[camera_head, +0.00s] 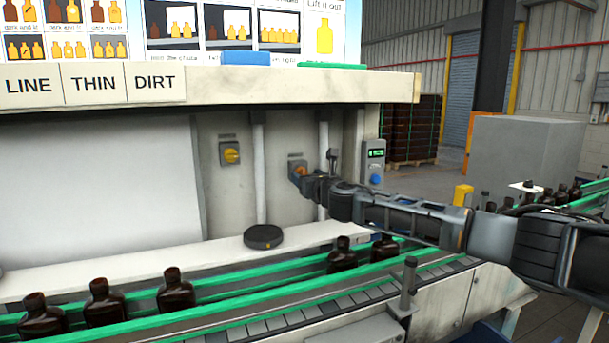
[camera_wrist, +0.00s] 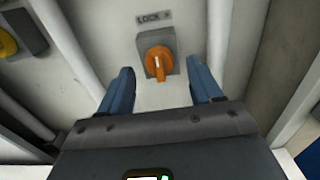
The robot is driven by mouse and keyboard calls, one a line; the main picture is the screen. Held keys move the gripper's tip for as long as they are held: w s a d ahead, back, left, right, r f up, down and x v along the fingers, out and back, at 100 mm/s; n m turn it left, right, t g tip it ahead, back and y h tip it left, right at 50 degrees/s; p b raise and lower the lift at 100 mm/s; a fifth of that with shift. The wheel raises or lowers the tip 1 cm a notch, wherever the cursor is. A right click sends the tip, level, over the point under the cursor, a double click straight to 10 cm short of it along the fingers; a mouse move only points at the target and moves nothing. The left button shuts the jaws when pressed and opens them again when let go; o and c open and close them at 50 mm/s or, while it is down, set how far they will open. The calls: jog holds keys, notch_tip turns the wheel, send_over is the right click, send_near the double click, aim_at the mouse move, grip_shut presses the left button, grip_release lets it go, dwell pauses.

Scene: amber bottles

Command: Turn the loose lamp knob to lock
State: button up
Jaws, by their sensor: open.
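The orange lamp knob (camera_wrist: 158,62) sits on a grey box on the back panel, with a label reading LOCK and an arrow pointing right (camera_wrist: 154,18) above it. Its white mark points roughly upright. In the head view the knob (camera_head: 300,170) shows small, partly covered by my gripper. My gripper (camera_wrist: 162,86) is open, with its blue fingers on either side of the knob's box and slightly below it in the wrist view. The fingers look apart from the knob. In the head view my gripper (camera_head: 309,187) reaches in from the right, close to the knob.
A yellow knob (camera_head: 231,153) on another box is to the left. Vertical pipes (camera_head: 259,170) run beside the knob. A meter with a green screen (camera_head: 376,154) is to the right. Brown bottles (camera_head: 175,291) stand on the green-railed conveyor below, near a black round disc (camera_head: 263,236).

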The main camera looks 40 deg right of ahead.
jog(key=shift+x, duration=1.1)
jog(key=c, duration=1)
